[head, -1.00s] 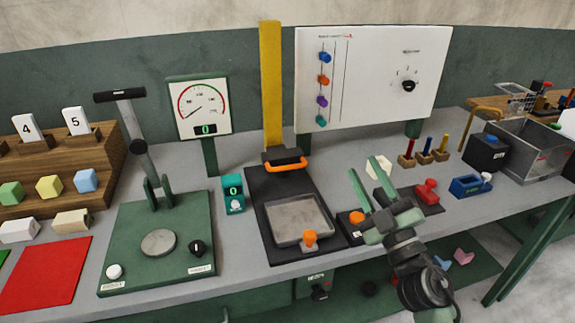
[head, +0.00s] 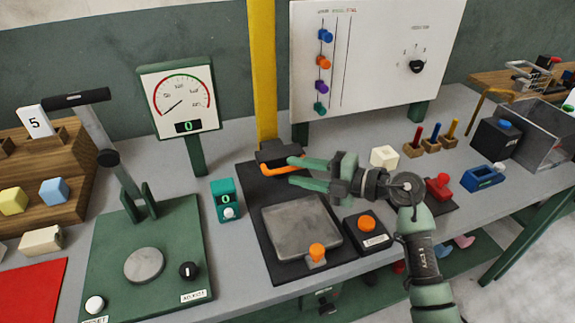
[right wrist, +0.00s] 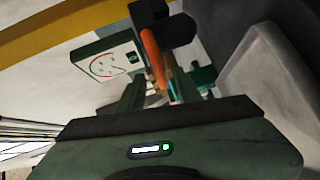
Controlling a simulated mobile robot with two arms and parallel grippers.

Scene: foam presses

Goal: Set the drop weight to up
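The drop weight (head: 278,152) is a black block with an orange handle (head: 275,171), low on a yellow upright column (head: 262,75). It sits at the back of a black base (head: 255,225) with a grey square plate (head: 300,226). My right gripper (head: 294,171) is open, its two green fingers pointing left with their tips at the right end of the handle. In the right wrist view the orange handle (right wrist: 153,58) shows just beyond the fingers; whether they touch it I cannot tell. My left gripper is out of view.
An orange button box (head: 368,224) and an orange knob (head: 317,252) are at the front. A green timer-like box (head: 227,199), a dial gauge (head: 177,97) and a lever press (head: 145,265) stand left. A white panel (head: 385,60) stands behind.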

